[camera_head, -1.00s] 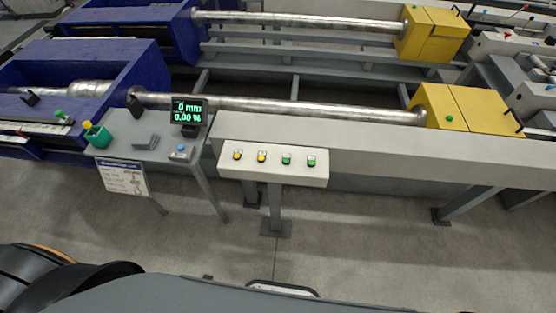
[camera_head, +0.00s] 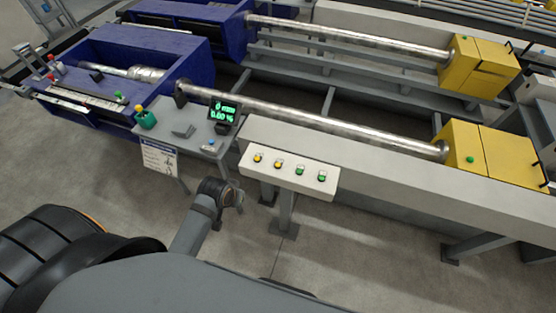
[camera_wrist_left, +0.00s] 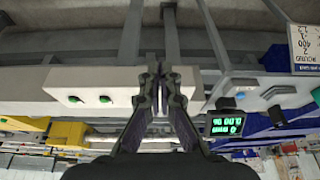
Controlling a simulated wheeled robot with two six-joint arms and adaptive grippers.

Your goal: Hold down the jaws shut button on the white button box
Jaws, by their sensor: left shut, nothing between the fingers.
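The white button box (camera_head: 266,172) stands at the front of the grey rail, with two yellow buttons on its left and two green buttons (camera_head: 300,170) on its right. No labels are readable, so I cannot tell which is jaws shut. My left gripper (camera_head: 237,199) is just left of and in front of the box in the head view, apart from the buttons. In the left wrist view the gripper (camera_wrist_left: 156,68) is shut and empty. There the box (camera_wrist_left: 60,82) appears upside down behind the fingers, with two green buttons visible and the yellow ones hidden. My right gripper is not in view.
A grey stand (camera_head: 170,125) left of the box carries a green display (camera_head: 222,111) and a blue button. A sign (camera_head: 159,158) hangs at its front. A metal bar runs behind to a yellow block (camera_head: 505,155). The floor in front of the box is open.

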